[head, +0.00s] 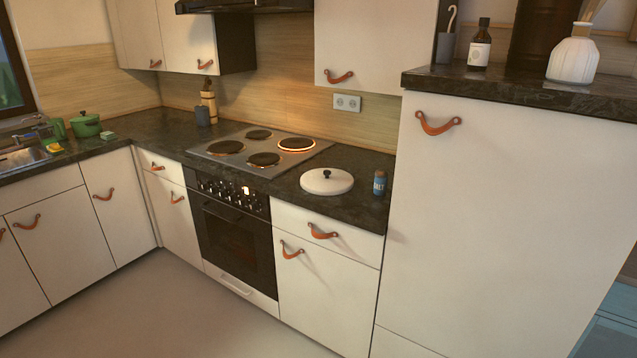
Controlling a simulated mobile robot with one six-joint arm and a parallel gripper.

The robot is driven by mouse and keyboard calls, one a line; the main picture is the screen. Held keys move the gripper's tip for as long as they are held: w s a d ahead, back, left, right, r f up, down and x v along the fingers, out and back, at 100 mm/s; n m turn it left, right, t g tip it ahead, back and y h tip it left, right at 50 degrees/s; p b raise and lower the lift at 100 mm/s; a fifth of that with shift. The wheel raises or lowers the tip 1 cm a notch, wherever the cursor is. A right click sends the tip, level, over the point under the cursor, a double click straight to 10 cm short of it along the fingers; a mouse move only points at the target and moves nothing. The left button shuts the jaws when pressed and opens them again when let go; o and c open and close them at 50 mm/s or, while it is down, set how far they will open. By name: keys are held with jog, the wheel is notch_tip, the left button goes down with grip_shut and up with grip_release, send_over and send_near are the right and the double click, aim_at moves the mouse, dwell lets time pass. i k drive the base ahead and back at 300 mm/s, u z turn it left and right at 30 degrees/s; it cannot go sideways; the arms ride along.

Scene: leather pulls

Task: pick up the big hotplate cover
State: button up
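The big hotplate cover (326,182) is a round white disc with a small black knob on top. It lies flat on the dark countertop, to the right of the stove. No part of it is hidden. My gripper is not in view.
The stove (230,160) has several hotplates; the back right one (296,145) glows orange. A blue salt shaker (379,183) stands just right of the cover. A tall white cabinet (480,220) rises to the right of the counter. The floor (180,310) in front is clear.

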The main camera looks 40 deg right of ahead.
aim_at(321, 181)
jog(key=z, duration=0.05)
jog(key=i, duration=0.95)
